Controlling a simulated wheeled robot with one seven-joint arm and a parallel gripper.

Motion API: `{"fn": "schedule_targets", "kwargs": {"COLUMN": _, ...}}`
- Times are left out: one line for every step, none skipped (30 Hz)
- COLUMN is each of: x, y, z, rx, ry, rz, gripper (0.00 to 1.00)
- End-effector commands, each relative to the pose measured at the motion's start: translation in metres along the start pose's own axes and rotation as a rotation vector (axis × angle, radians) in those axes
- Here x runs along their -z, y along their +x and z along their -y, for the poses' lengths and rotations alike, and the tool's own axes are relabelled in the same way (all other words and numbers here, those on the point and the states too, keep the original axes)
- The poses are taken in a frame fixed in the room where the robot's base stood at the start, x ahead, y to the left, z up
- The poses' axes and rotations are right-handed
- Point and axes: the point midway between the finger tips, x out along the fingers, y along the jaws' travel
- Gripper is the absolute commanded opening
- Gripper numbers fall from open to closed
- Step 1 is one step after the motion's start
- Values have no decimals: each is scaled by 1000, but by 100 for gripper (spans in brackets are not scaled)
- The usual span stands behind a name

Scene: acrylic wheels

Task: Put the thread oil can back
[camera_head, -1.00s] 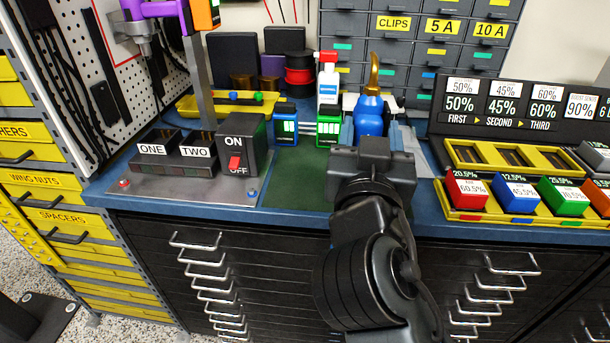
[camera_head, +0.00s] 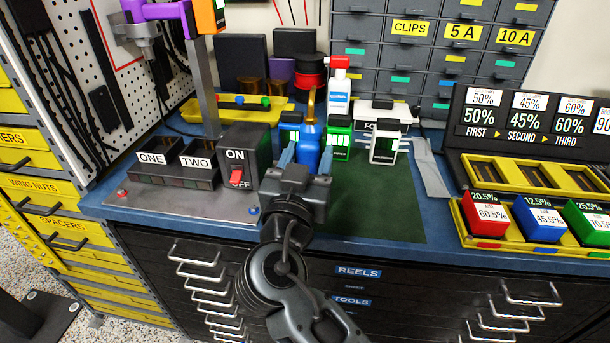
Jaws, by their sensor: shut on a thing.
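The oil can (camera_head: 308,142) has a rounded blue body and a thin brass spout pointing up. My gripper (camera_head: 305,161) is shut on it, with blue-grey fingers at either side of the body. The can looks upright, over the rear left of the dark green mat (camera_head: 381,208). I cannot tell whether its base touches the mat, because my gripper hides its lower part. It covers part of the dark, blue-edged container (camera_head: 289,126) behind it, and a green container (camera_head: 339,139) is just to its right.
A white container (camera_head: 385,146) stands right of the green one. A white spray bottle (camera_head: 339,92) with a red head stands behind. The ON/OFF switch box (camera_head: 246,155) is close on the left. A yellow tray (camera_head: 475,230) with coloured blocks is at right. The mat's front is clear.

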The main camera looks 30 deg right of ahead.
Motion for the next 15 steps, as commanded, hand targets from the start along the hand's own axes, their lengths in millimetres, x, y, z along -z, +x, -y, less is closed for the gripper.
{"fn": "schedule_targets", "kwargs": {"x": -1, "y": 1, "z": 4, "rx": 1, "ry": 0, "rz": -2, "gripper": 43}}
{"fn": "schedule_targets", "kwargs": {"x": -2, "y": 1, "z": 5, "rx": 0, "ry": 0, "rz": -2, "gripper": 43}}
{"fn": "schedule_targets", "kwargs": {"x": -4, "y": 1, "z": 6, "rx": 0, "ry": 0, "rz": -1, "gripper": 43}}
{"fn": "schedule_targets", "kwargs": {"x": -6, "y": 0, "z": 7, "rx": 0, "ry": 0, "rz": -1, "gripper": 43}}
{"fn": "schedule_targets", "kwargs": {"x": -8, "y": 0, "z": 7, "rx": 0, "ry": -1, "rz": -1, "gripper": 43}}
{"fn": "schedule_targets", "kwargs": {"x": -13, "y": -1, "z": 7, "rx": 0, "ry": -3, "rz": -1, "gripper": 43}}
{"fn": "schedule_targets", "kwargs": {"x": -18, "y": -1, "z": 6, "rx": 0, "ry": -3, "rz": 0, "gripper": 43}}
{"fn": "schedule_targets", "kwargs": {"x": -23, "y": -2, "z": 6, "rx": 1, "ry": -4, "rz": 1, "gripper": 43}}
{"fn": "schedule_targets", "kwargs": {"x": -28, "y": -3, "z": 6, "rx": 0, "ry": -3, "rz": 0, "gripper": 43}}
{"fn": "schedule_targets", "kwargs": {"x": -32, "y": -3, "z": 6, "rx": 0, "ry": -4, "rz": 0, "gripper": 43}}
{"fn": "schedule_targets", "kwargs": {"x": -36, "y": -4, "z": 6, "rx": 0, "ry": -3, "rz": 0, "gripper": 43}}
{"fn": "schedule_targets", "kwargs": {"x": -39, "y": -4, "z": 6, "rx": 0, "ry": -2, "rz": 0, "gripper": 43}}
{"fn": "schedule_targets", "kwargs": {"x": -41, "y": -4, "z": 6, "rx": 0, "ry": -1, "rz": -1, "gripper": 43}}
{"fn": "schedule_targets", "kwargs": {"x": -42, "y": -4, "z": 6, "rx": 0, "ry": 0, "rz": -1, "gripper": 43}}
{"fn": "schedule_targets", "kwargs": {"x": -43, "y": -4, "z": 6, "rx": 0, "ry": 0, "rz": -2, "gripper": 43}}
